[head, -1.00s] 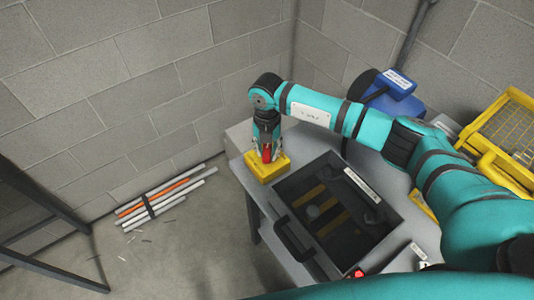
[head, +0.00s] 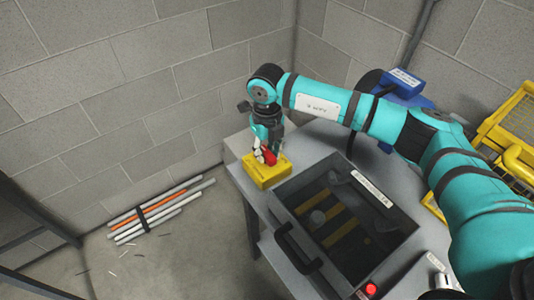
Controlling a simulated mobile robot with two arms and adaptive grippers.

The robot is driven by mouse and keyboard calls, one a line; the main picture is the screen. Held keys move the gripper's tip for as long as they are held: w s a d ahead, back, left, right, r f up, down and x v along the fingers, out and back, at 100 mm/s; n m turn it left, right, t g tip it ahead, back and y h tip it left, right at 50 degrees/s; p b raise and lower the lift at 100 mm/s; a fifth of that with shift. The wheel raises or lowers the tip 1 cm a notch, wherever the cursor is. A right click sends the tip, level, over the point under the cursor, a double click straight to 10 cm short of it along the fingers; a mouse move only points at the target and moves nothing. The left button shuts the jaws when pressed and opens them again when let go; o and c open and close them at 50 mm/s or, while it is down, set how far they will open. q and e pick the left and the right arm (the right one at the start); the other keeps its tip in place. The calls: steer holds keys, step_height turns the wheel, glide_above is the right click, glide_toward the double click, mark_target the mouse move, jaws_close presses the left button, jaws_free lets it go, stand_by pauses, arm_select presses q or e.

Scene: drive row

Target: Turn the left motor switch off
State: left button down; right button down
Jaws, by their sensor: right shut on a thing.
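The left motor switch is a yellow box (head: 262,177) with a red handle (head: 270,157) on top. It sits at the far left corner of the grey bench. My right gripper (head: 265,154) reaches down over the box from above and is shut on the red handle. The fingers partly hide the handle, so its exact angle is hard to read. My left gripper is not in view.
A dark-windowed panel (head: 381,241) with a black handle (head: 296,249) takes up the bench beside the switch. A red button or lamp (head: 370,289) is at the front. Blue equipment (head: 403,82) and a yellow cage (head: 515,120) stand behind my right arm. Rods (head: 160,209) lie on the floor.

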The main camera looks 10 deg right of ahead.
mark_target(267, 152)
steer(key=shift+w+r, duration=0.1)
stand_by(0.4)
steer(key=c, duration=1.1)
jaws_free()
step_height(267, 152, up, 12)
